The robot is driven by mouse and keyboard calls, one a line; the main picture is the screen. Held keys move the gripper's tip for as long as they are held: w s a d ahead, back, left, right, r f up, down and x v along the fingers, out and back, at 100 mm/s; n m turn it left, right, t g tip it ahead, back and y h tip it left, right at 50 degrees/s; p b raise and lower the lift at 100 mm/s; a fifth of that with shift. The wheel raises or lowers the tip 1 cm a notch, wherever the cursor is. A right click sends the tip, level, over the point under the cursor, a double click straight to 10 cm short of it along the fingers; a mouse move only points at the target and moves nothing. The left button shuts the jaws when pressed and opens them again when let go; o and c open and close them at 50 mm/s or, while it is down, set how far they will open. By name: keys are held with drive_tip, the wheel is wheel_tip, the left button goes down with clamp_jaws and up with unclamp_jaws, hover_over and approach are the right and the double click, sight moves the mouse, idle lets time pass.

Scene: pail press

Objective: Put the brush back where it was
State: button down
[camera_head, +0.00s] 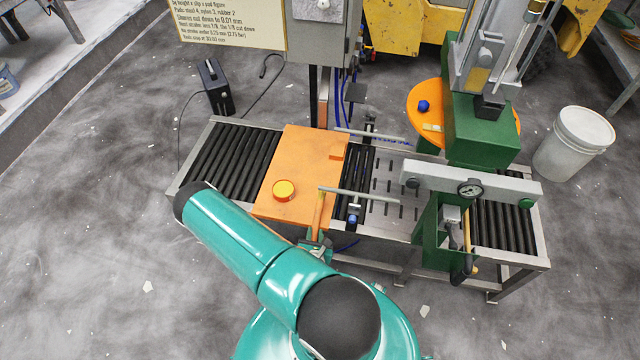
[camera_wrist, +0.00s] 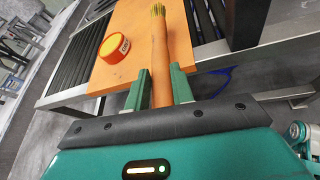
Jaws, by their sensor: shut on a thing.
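My gripper (camera_head: 318,248) is shut on the brush (camera_wrist: 160,58), with one green finger on each side of its handle in the wrist view. The brush has a wooden, orange-brown handle and yellow bristles pointing away from the gripper. In the head view the brush (camera_head: 319,214) stands near the front edge of an orange board (camera_head: 300,160). In the wrist view it overlaps the board; I cannot tell whether it touches it. A round orange tin with a yellow top (camera_head: 284,190) sits on the board, left of the brush.
The board lies across a black roller conveyor (camera_head: 230,155). Metal bars (camera_head: 358,193) and a green press (camera_head: 480,135) with a gauge stand to the right. Tools hang at a green holder (camera_head: 435,235). A white pail (camera_head: 575,140) stands on the floor, far right.

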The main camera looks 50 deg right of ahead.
sight(317, 197)
drive_tip(key=shift+w+a+m+h, duration=0.1)
drive_tip(key=shift+a+m+h, duration=0.1)
drive_tip(key=shift+m+h, duration=0.1)
drive_tip(key=shift+w+d, duration=0.1)
drive_tip(key=shift+w, duration=0.05)
drive_tip(key=w+d, duration=0.3)
drive_tip(key=d, duration=0.2)
drive_tip(key=w+d, duration=0.3)
drive_tip(key=d, duration=0.1)
drive_tip(key=w+d, duration=0.3)
drive_tip(key=d, duration=0.2)
drive_tip(key=shift+w+d, duration=0.15)
drive_tip(key=shift+d, duration=0.2)
drive_tip(key=shift+w+d+f, duration=0.1)
drive_tip(key=shift+d+f, duration=0.05)
drive_tip(key=shift+f, duration=1.65)
drive_tip(key=c, duration=1.6)
unclamp_jaws()
drive_tip(key=shift+f, duration=0.15)
drive_tip(key=shift+c, duration=0.2)
drive_tip(key=o, duration=0.4)
drive_tip(key=shift+o, duration=0.2)
